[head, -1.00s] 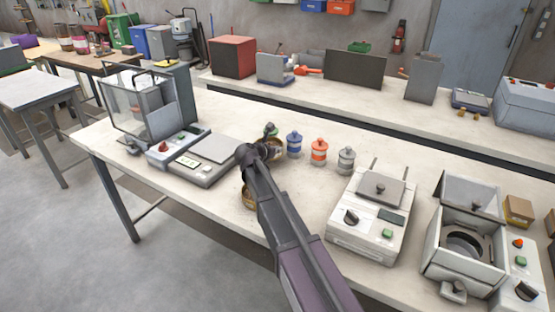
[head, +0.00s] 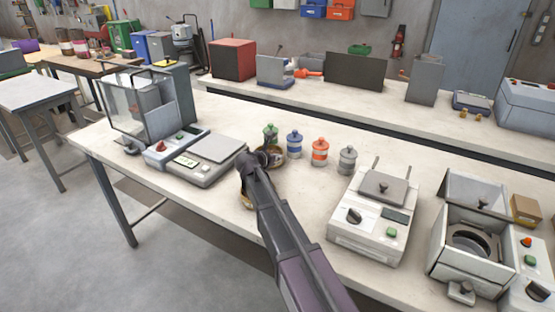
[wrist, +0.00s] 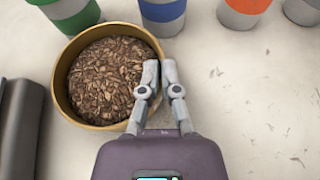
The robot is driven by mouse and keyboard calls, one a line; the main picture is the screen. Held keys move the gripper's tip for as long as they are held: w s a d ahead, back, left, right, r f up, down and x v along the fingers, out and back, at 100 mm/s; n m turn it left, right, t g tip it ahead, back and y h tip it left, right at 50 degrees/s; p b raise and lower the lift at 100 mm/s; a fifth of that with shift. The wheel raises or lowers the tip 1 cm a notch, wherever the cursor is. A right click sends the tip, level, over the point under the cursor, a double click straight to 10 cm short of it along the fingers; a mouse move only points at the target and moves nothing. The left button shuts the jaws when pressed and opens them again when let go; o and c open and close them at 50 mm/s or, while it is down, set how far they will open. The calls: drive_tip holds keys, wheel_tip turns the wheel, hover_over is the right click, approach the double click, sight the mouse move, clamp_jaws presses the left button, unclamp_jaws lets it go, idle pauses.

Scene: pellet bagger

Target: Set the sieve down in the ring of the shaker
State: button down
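The sieve is a round brass-coloured pan (wrist: 62,96) full of brown chips, in the upper left of the wrist view. In the head view it shows partly (head: 277,159) behind my wrist, beside the green jar. My gripper (wrist: 161,68) is at its right rim, with one finger inside and one outside. The fingers are close together and look shut on the rim. Whether the sieve is off the bench cannot be told. At the right, a white machine (head: 455,262) with a raised lid has a dark round ring (head: 474,240), which looks empty.
Green (head: 270,133), blue (head: 294,145), orange (head: 320,152) and grey (head: 347,160) jars stand behind the sieve. A scale (head: 217,148) is left. A white device with two rods (head: 368,222) stands between my arm and the ring. Another brass-coloured edge (head: 246,201) shows beside my arm.

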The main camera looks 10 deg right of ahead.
drive_tip(key=shift+f, duration=0.1)
drive_tip(key=c, duration=1.3)
unclamp_jaws()
drive_tip(key=shift+f, duration=0.1)
drive_tip(key=o, duration=0.5)
drive_tip(key=shift+r, duration=0.25)
drive_tip(key=shift+s+a+r, duration=0.1)
drive_tip(key=shift+s+a, duration=0.05)
drive_tip(key=shift+s, duration=0.05)
drive_tip(key=p+v, duration=0.4)
drive_tip(key=v, duration=0.7)
drive_tip(key=shift+s+a+p, duration=0.1)
drive_tip(key=shift+a+p, duration=0.15)
drive_tip(key=shift+p, duration=0.15)
